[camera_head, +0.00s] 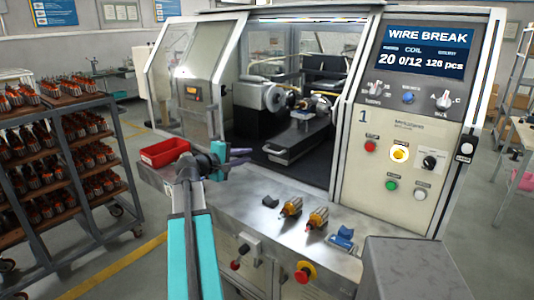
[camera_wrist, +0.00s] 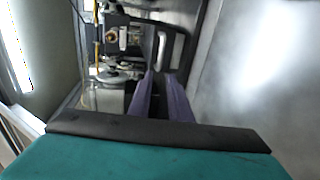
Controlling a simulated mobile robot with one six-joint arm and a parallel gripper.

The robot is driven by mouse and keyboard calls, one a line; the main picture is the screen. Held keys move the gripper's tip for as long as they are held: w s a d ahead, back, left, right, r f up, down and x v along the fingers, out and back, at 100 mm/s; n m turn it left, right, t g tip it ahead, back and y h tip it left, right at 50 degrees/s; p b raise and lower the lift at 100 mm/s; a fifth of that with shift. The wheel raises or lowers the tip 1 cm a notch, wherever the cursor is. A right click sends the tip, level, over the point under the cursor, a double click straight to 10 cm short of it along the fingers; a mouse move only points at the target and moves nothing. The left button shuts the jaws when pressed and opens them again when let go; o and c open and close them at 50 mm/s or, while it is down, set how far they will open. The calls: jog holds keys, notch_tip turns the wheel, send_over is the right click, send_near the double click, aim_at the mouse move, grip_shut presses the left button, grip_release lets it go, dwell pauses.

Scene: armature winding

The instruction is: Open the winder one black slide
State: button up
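Winder one is the white cabinet (camera_head: 357,143) marked "1", with its front opening uncovered. Inside, a long black slide (camera_head: 297,143) lies on the dark floor below the winding heads, its end toward the front. My gripper (camera_head: 246,157) is at the left front of the opening, above the metal ledge and apart from the slide. Its two purple fingers (camera_wrist: 160,75) have a gap between them, with nothing held.
A red tray (camera_head: 164,152) sits on the ledge left of my arm. Armatures (camera_head: 317,219) and blue parts (camera_head: 342,237) lie on the ledge to the right. A loaded rack (camera_head: 70,150) stands at left. The panel screen (camera_head: 425,52) reads "WIRE BREAK".

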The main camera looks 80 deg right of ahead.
aim_at(267, 149)
jog(key=shift+s+d, duration=0.1)
jog(key=shift+d, duration=0.1)
jog(key=p+x, duration=0.3)
jog(key=x, duration=0.9)
jog(key=shift+d, duration=0.15)
jog(key=shift+s+d+f, duration=0.2)
jog(key=shift+s+d, duration=0.1)
jog(key=shift+d, duration=0.2)
grip_shut()
jog(key=shift+a+f, duration=0.1)
jog(key=shift+a, duration=0.2)
